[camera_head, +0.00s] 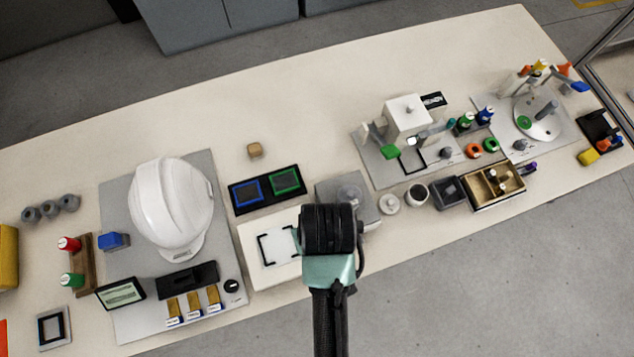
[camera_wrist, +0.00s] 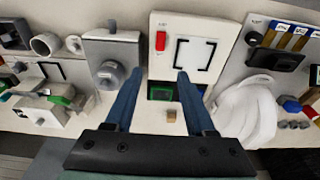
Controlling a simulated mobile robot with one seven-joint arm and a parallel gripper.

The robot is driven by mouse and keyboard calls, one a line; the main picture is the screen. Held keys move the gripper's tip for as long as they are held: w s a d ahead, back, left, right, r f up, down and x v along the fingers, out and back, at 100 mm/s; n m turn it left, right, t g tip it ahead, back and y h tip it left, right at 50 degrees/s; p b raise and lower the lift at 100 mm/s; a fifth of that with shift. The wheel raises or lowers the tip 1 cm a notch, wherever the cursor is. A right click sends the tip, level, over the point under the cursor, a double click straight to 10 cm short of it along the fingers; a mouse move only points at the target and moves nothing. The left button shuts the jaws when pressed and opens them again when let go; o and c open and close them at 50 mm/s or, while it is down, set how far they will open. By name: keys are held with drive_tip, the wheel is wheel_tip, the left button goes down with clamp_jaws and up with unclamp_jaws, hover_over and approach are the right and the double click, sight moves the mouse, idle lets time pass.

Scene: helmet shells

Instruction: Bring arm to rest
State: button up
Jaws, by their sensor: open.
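My arm reaches up from the bottom of the head view over the near edge of the workbench (camera_head: 330,105). Its fingertips are hidden there behind the dark wrist. In the wrist view my gripper (camera_wrist: 160,76) is open, with its two blue fingers apart and nothing between them. The fingers hang over the bench near a white board with a black square outline (camera_wrist: 193,60). A white helmet shell (camera_head: 172,205) stands on a grey mat to the left of my arm, and it also shows in the wrist view (camera_wrist: 243,112).
A grey block with a round knob (camera_head: 345,190) stands close beside my wrist. Blue and green framed pads (camera_head: 265,188) and a small tan block (camera_head: 254,150) lie beyond. Fixtures, including a white box (camera_head: 408,117), crowd the right side. The bench's far middle is clear.

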drive_tip(key=shift+w, duration=0.1)
idle(0.4)
drive_tip(key=w+a+r+m+t+b, duration=0.1)
drive_tip(key=w+r+t, duration=0.5)
drive_tip(key=w+r, duration=0.65)
drive_tip(key=w+r+m+t, duration=0.1)
drive_tip(key=w+r+t, duration=0.65)
drive_tip(key=r, duration=0.85)
wheel_tip(320, 180, up, 19)
drive_tip(key=t+b, duration=0.1)
drive_tip(key=t, duration=0.4)
drive_tip(key=s+r+t, duration=0.3)
drive_tip(key=s+r, duration=0.1)
drive_tip(key=r, duration=0.4)
drive_tip(key=s+r+m+t, duration=0.1)
drive_tip(key=s+r+t, duration=0.3)
drive_tip(key=r, duration=0.4)
drive_tip(key=shift+s+d+r+m+h+b, duration=0.2)
drive_tip(key=shift+s+d+m+h+b, duration=0.15)
drive_tip(key=shift+s, duration=0.4)
